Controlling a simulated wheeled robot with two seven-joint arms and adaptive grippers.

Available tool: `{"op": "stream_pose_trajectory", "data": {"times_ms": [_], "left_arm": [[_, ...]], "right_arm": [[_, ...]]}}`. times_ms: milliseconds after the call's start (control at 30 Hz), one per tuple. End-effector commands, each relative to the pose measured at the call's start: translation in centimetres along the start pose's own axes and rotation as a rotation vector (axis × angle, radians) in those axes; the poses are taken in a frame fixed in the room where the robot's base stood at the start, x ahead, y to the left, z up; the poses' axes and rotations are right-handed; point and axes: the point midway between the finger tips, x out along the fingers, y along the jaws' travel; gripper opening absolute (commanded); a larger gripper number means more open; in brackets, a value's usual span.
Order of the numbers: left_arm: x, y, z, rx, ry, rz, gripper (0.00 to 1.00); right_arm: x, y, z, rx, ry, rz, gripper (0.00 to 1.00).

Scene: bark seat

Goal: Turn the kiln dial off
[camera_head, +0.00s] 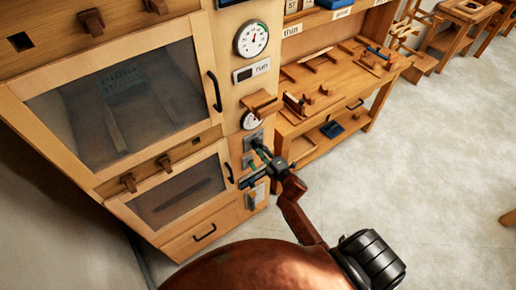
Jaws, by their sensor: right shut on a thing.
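The kiln (118,185) is a wooden cabinet with two dark-windowed doors at the left. Its control column on the right carries a round white gauge (251,39), a small "run" display (252,70) and a second white gauge (250,120), partly covered by a wooden block. Below these are small grey plates with green parts. My right gripper (249,164) is at this lower part of the column, its dark fingers against the panel and closed on a small control there, which I take for the kiln dial. The fingers mostly hide it, so its setting cannot be read. My left gripper is not in view.
Black door handles (214,91) stick out left of the column. The pale floor (430,190) at the right is mostly clear. Wooden stools stand at the back right.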

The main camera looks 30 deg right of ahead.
Motion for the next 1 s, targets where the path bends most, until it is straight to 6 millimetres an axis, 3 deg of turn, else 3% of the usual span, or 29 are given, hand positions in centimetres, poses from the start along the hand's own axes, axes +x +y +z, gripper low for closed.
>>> {"op": "stream_pose_trajectory", "data": {"times_ms": [667, 700, 1000], "left_arm": [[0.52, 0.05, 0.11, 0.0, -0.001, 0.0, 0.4], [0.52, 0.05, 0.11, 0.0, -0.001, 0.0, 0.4], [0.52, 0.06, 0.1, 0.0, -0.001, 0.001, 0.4]], "right_arm": [[-0.06, -0.2, -0.07, -0.069, 0.001, -0.003, 0.07], [-0.06, -0.2, -0.07, -0.068, 0.001, -0.003, 0.32], [-0.03, -0.11, -0.03, -0.067, 0.001, -0.002, 0.49]]}}
